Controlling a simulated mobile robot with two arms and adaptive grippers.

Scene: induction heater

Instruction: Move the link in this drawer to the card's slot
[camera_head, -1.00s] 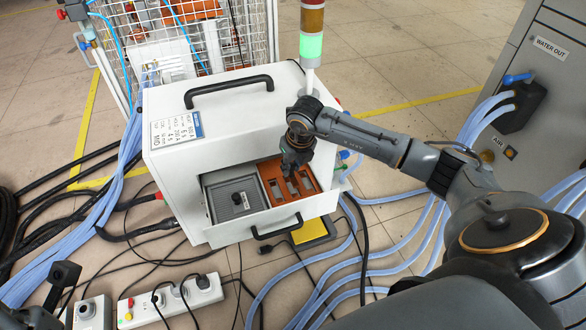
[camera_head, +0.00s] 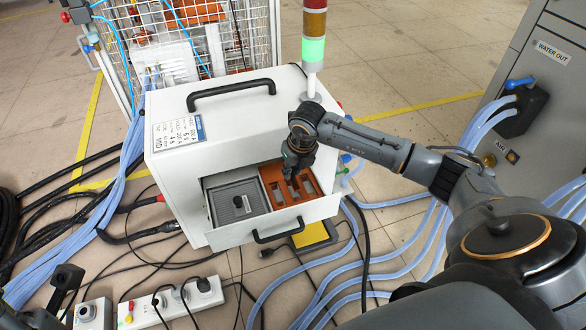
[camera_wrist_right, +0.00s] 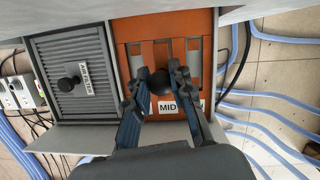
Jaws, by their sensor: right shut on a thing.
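The open drawer (camera_head: 272,226) of the white cabinet has an orange panel (camera_head: 274,183) with several upright grey slots, also seen in the wrist view (camera_wrist_right: 127,27). A white label reading MID (camera_wrist_right: 167,106) sits at the panel's front. My right gripper (camera_head: 289,177) is over the panel. In the wrist view its fingers (camera_wrist_right: 155,75) are closed around a dark round knob (camera_wrist_right: 158,83), which appears to be the link's. The link's body is mostly hidden, so I cannot tell whether it is seated.
A grey AIR FILTER cover (camera_head: 240,201) with a black knob fills the drawer's left half. The cabinet's front overhangs the drawer's back. A black drawer handle (camera_head: 278,233) is at the front. Blue hoses (camera_head: 400,199) and cables lie on the floor around.

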